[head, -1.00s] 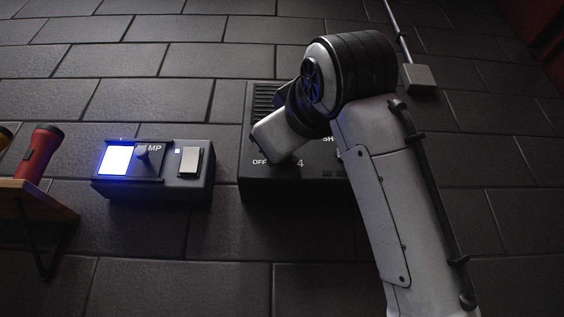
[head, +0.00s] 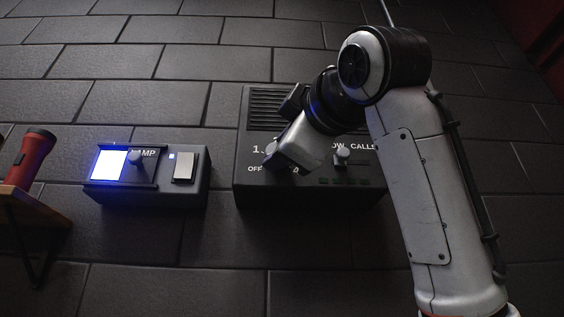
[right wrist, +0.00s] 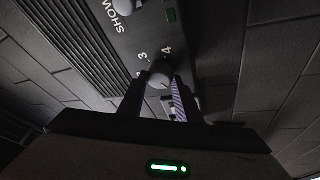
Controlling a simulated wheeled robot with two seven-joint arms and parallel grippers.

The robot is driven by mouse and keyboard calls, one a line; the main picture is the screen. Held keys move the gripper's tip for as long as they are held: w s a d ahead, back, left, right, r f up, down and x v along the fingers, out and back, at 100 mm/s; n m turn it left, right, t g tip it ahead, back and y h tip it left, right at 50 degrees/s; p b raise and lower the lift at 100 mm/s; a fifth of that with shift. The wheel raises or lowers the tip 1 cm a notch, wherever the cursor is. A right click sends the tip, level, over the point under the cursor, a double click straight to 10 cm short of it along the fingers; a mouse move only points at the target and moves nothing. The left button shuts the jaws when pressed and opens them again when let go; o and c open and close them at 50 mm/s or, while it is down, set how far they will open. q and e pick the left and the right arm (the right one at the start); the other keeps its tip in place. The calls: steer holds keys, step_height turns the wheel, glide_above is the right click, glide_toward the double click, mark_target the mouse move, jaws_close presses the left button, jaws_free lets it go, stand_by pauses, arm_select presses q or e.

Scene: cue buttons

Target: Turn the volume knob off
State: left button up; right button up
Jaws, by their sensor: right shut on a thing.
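The dark radio-like panel (head: 300,195) is on the brick wall, with a grille at the top and an OFF label low at its left. The grey volume knob (head: 270,149) shows at the left edge of my right gripper, which hides part of it and of the dial marks. In the right wrist view the round knob (right wrist: 160,73) sits between the two fingertips, with marks 3 and 4 beside it. My right gripper (right wrist: 159,90) is shut on it. My left gripper is not in view.
A second knob (head: 342,154) is on the panel near the SHOW CALLS label. A red flashlight (head: 30,160) stands on a wooden shelf (head: 30,208).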

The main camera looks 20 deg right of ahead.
steer(key=shift+r, duration=0.1)
steer(key=o, duration=1.1)
steer(key=shift+c, duration=0.2)
steer(key=shift+s, duration=0.1)
steer(key=b+v, duration=0.3)
steer(key=v, duration=0.7)
steer(key=shift+b, duration=0.35)
